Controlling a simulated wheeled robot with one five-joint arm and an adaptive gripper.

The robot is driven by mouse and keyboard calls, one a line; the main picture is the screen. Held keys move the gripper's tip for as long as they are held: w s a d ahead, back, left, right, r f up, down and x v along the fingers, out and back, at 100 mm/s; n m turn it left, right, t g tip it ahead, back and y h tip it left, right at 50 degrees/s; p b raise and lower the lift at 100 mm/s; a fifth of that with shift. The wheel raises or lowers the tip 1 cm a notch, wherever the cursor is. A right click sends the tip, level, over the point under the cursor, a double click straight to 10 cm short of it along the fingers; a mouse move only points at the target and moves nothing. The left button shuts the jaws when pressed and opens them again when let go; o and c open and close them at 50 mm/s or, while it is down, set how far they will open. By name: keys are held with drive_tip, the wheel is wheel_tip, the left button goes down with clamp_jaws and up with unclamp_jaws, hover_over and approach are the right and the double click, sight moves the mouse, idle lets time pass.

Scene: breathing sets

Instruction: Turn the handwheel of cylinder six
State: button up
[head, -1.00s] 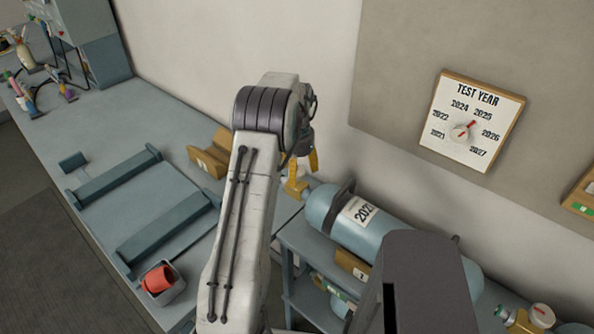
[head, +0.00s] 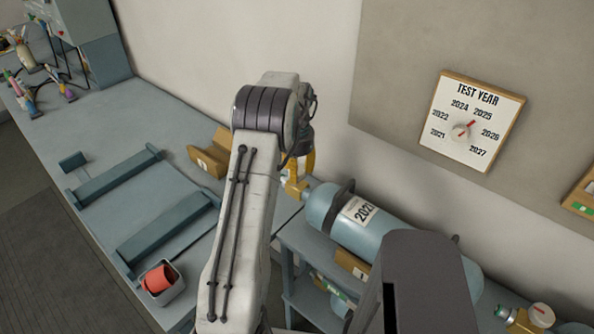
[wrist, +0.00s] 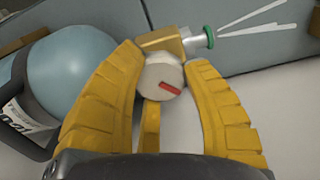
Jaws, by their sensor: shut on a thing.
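A blue-grey cylinder (head: 325,208) lies on its side on the rack, with a dark band and a white year label. Its brass valve (head: 294,188) points left; in the wrist view the valve (wrist: 165,43) carries a pale round handwheel (wrist: 158,73) with a red mark. The two yellow fingers of my gripper (wrist: 167,85) are closed on either side of this handwheel. White streaks fan out from the green-ringed outlet (wrist: 209,36). In the head view my arm hides part of the gripper (head: 304,168). I cannot read a cylinder number six.
A test year board (head: 472,122) hangs on the wall. Another valve with a pale handwheel (head: 541,315) is at lower right. The bench (head: 120,133) at left holds a cradle, a cardboard holder (head: 209,155) and a tin with a red item (head: 160,279).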

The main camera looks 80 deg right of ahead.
drive_tip(key=shift+f, duration=0.1)
drive_tip(key=n, duration=0.4)
drive_tip(key=shift+n+b, duration=0.4)
drive_tip(key=shift+a+n, duration=0.1)
drive_tip(key=shift+n, duration=2.1)
drive_tip(key=o, duration=1.2)
wheel_tip(320, 180, up, 12)
drive_tip(key=shift+r, duration=0.1)
